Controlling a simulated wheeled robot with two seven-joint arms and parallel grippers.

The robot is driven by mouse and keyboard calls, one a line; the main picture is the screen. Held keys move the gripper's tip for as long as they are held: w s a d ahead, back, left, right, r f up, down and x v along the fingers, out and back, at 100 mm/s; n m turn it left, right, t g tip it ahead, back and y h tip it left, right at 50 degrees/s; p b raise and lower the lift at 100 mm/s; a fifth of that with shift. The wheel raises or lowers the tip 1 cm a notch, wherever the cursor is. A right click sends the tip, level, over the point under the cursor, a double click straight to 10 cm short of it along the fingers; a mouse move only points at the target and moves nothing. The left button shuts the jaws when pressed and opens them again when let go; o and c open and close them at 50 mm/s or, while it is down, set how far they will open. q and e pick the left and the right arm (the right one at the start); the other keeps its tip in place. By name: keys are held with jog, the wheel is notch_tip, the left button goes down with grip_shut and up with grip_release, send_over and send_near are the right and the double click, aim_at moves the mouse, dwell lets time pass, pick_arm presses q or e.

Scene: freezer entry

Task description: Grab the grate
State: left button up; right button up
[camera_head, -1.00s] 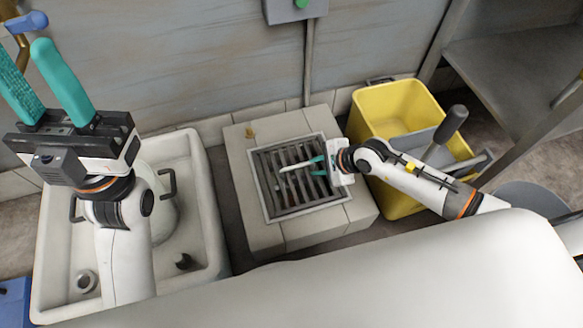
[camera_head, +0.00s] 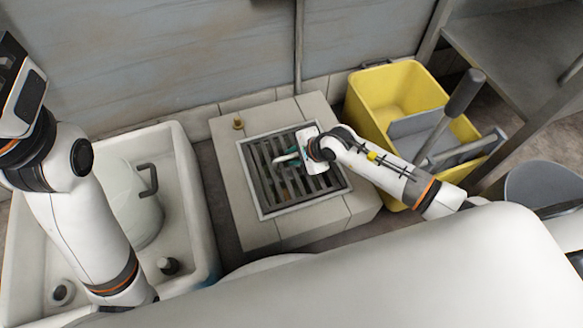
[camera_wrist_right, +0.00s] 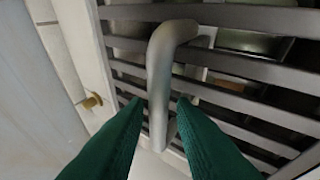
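The grate (camera_head: 318,184) is a dark metal grid of parallel bars, set in a pale tiled block on the floor. It also shows close up in the right wrist view (camera_wrist_right: 262,68). A grey bent bar handle (camera_wrist_right: 163,62) stands on it. My right gripper (camera_head: 291,165) is low over the grate. In the right wrist view its two green fingers (camera_wrist_right: 161,103) are open on either side of the handle, with small gaps. Whether they touch it is unclear. Only part of my left gripper's body shows at the upper left; its fingers are outside the picture.
A white sink (camera_head: 190,205) stands on the left below my left arm. A yellow mop bucket (camera_head: 375,85) with a grey wringer stands close right of the block. A small brass piece (camera_head: 238,123) is on the block's far left corner. A metal shelf is at right.

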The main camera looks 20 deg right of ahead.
jog(key=shift+b+x, duration=0.35)
jog(key=shift+x, duration=0.7)
jog(key=shift+d, duration=0.1)
jog(key=shift+r, duration=0.1)
grip_shut()
jog(key=shift+r, duration=0.1)
jog(key=shift+r, duration=0.1)
